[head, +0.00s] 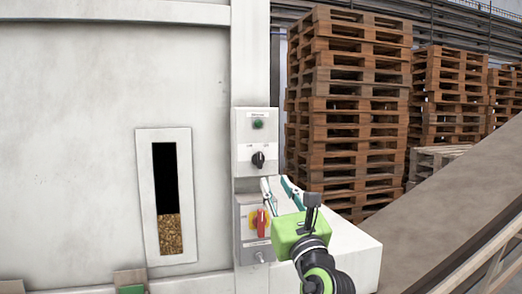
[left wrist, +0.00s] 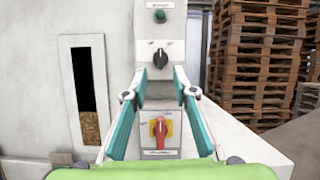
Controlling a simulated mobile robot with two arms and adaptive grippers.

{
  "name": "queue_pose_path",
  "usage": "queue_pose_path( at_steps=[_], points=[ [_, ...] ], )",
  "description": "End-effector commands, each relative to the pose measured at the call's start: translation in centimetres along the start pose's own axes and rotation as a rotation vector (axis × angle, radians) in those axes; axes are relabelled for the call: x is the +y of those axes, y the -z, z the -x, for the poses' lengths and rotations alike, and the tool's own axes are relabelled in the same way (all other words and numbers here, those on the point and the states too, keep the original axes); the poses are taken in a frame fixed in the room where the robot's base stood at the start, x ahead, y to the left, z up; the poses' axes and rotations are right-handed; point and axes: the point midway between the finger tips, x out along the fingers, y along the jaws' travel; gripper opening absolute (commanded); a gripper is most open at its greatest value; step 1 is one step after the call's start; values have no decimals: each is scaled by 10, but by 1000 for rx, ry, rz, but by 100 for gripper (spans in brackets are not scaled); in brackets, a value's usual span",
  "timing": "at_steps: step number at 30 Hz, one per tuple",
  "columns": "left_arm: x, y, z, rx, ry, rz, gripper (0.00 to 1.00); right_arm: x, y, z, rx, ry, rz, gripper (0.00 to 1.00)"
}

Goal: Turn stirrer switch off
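A grey upper control box (head: 241,160) on the machine's column carries a black rotary switch (head: 258,160) with small marks on both sides; its handle looks about upright. A green button or lamp (head: 258,124) sits above it. A lower box holds a red handle on a yellow plate (head: 261,222). The labels are too small to read, so I cannot tell surely which is the stirrer switch. My left gripper (head: 275,183) is open and empty in front of the panel. In the left wrist view the black switch (left wrist: 160,58) shows just beyond and between the fingertips (left wrist: 160,76), apparently untouched.
A white ledge (head: 340,245) juts out right of the lower box, below my gripper. A sight window (head: 172,195) with pellets is left of the panel. Pallet stacks (head: 348,100) and a sloping conveyor (head: 450,210) stand to the right.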

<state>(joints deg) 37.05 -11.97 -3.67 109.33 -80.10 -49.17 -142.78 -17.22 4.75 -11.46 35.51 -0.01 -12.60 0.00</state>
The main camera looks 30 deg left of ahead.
Motion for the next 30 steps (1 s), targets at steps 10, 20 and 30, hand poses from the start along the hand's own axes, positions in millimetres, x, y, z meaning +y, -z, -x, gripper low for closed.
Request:
queue_pose_path(
  at_steps=[10, 20, 30],
  points=[
    [1, -3, -27, -2, 3, -75, 26, 1, 1, 16, 0, 0, 0, 40],
    [0, -3, -98, 0, 5, -73, 26, -1, 5, 44, 1, 2, -1, 40],
    [0, 0, -134, -1, 5, -71, 26, -4, 6, 55, 2, 6, -3, 40]
  ],
)
